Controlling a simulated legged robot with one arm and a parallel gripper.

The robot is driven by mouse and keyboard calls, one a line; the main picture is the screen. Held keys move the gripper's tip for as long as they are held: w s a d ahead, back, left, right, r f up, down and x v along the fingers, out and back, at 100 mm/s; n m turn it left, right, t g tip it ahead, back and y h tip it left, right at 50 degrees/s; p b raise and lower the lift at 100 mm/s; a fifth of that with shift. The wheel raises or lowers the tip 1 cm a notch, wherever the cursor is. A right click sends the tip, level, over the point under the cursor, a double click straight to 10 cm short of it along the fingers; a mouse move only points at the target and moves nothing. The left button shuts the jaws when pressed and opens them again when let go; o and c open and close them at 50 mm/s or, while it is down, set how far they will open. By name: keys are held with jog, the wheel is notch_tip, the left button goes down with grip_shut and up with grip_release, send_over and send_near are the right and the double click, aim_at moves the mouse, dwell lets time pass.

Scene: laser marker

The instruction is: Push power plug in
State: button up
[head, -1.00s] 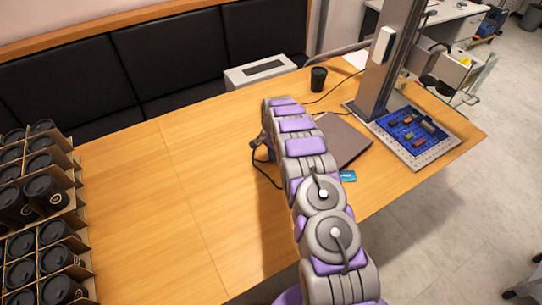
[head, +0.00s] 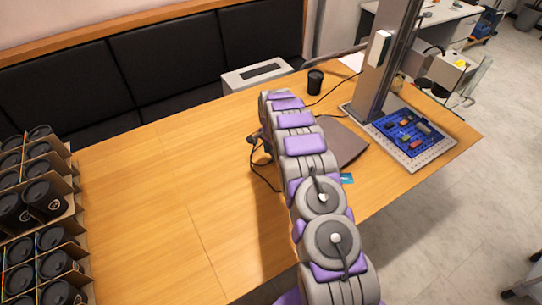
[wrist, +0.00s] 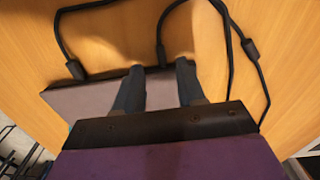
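In the wrist view, my gripper (wrist: 160,68) is open, its two dark fingers apart over the edge of a flat grey laptop-like slab (wrist: 85,97). A black cable end (wrist: 162,55) shows between the fingertips at the slab's edge; I cannot tell whether it is plugged in. A second black cable ends in a dark plug (wrist: 76,69) at the slab's left corner. A dark block (wrist: 250,47) sits on the right cable. In the head view, the slab (head: 342,142) lies right of my arm, which hides my gripper and the cable ends.
The laser marker's column (head: 385,75) and blue tray (head: 408,132) stand at the right. A black cup (head: 315,82) and a grey box (head: 257,74) are at the back. Crates of black-lidded cups (head: 35,200) stand at the left. The table's left part (head: 150,200) is clear.

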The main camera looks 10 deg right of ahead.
aim_at(272, 161)
notch_tip(272, 161, up, 12)
jog(key=p, duration=0.1)
jog(key=shift+d+r+p, duration=0.15)
jog(key=shift+r+p, duration=0.1)
jog(key=shift+p, duration=0.15)
jog(key=s+a+r+n, duration=0.2)
jog(key=s+r+n, duration=0.4)
jog(key=s+r, duration=1.5)
jog(key=s+n+g, duration=0.1)
jog(key=s+n, duration=0.5)
jog(key=s, duration=2.7)
jog(key=shift+r+g, duration=0.25)
jog(key=shift+g, duration=0.15)
